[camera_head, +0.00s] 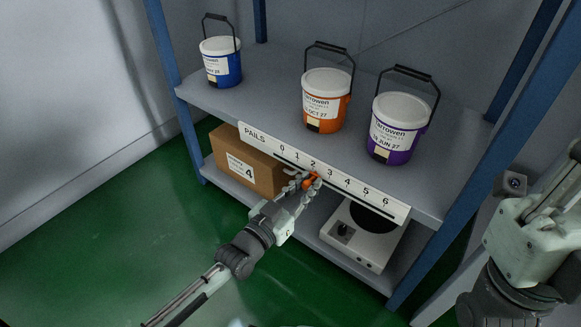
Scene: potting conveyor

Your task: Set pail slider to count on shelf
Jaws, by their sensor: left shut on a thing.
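A white scale strip (254,140) marked PAILS with numbers 0 to 6 runs along the front edge of the shelf (262,92). An orange slider (312,181) sits on the strip just below and about at the 2. My left gripper (308,181) is shut on the slider, partly covering it. On the shelf stand three lidded pails with raised black handles: a blue pail (226,70) at the left, an orange pail (325,107) in the middle, and a purple pail (392,139) at the right. My right arm is at the right edge; its fingertips are not in view.
On the lower shelf a cardboard box (246,171) labelled 4 stands at the left, and a white appliance with a dark round plate (352,243) stands at the right. Blue posts (465,190) frame the rack. The green floor (130,230) in front is clear.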

